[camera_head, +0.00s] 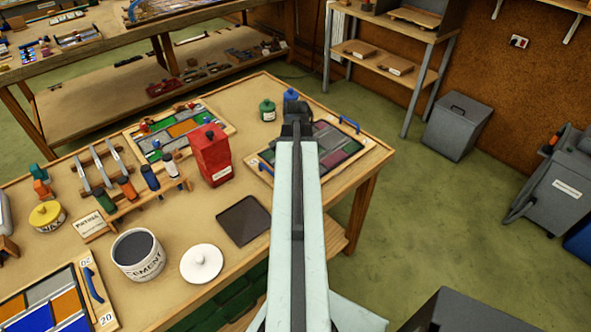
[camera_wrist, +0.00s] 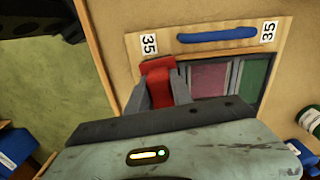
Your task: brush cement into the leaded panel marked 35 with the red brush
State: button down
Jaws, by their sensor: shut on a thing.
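The leaded panel marked 35 (camera_wrist: 215,80) lies in a wooden frame with a blue handle at one end, and pink and green panes show. In the head view the panel (camera_head: 338,143) lies at the far right end of the bench, partly hidden by my arm. My gripper (camera_wrist: 157,88) is shut on the red brush (camera_wrist: 158,84), which shows between its grey fingers over one corner of the panel. I cannot tell whether the bristles touch the glass. In the head view my arm hides the brush. The white cement pot (camera_head: 149,267) stands open, with grey inside.
A white lid (camera_head: 201,263) and dark flat tray (camera_head: 243,220) lie near the pot. A red can (camera_head: 210,157), a green jar (camera_head: 267,111) and a blue jar (camera_head: 290,95) stand near the panel. A brush rack (camera_head: 135,205) and other panels occupy the left side.

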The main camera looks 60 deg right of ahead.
jog(key=shift+s+a, duration=0.25)
jog(key=shift+s, duration=0.5)
jog(key=shift+r, duration=0.1)
notch_tip(320, 180, up, 6)
jog(key=p, duration=0.6)
